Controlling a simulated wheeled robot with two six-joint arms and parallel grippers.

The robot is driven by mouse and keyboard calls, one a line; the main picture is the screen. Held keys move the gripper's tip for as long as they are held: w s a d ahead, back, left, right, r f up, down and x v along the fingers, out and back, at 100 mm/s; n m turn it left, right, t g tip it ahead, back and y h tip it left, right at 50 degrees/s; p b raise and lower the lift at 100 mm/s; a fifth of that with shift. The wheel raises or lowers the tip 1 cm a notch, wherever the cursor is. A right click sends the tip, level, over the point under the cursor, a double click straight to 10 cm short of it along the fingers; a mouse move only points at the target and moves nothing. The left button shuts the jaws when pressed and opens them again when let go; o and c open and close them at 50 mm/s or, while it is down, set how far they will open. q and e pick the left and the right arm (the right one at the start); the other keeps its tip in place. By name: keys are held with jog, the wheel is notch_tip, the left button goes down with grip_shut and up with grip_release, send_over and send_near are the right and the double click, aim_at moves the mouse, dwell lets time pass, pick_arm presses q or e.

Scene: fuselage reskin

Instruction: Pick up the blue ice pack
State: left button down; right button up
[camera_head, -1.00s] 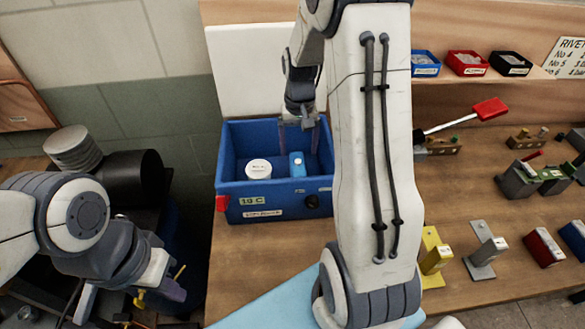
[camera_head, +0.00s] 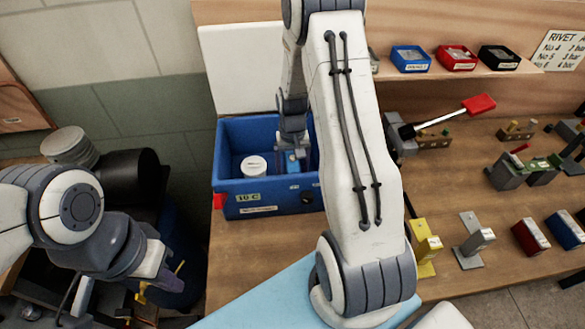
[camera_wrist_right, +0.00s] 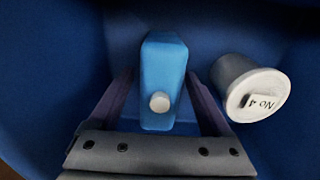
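The blue ice pack (camera_wrist_right: 163,72) stands upright inside the blue cooler box (camera_head: 232,186), its white cap facing the camera in the right wrist view. In the head view the ice pack (camera_head: 292,165) is partly covered by my right gripper (camera_head: 293,150). In the right wrist view my right gripper (camera_wrist_right: 160,98) is open, with one finger on each side of the ice pack and gaps visible between them. My left gripper (camera_head: 166,284) hangs at the lower left, away from the box; its fingers are too unclear to tell if they are open.
A white-lidded container (camera_head: 254,166) stands left of the ice pack in the box; its lid reads No 4 in the right wrist view (camera_wrist_right: 262,100). The box's white lid (camera_head: 250,68) stands open behind. Small bins (camera_head: 411,58) and tools stand to the right.

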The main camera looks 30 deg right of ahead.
grip_shut()
jog(key=shift+r, duration=0.1)
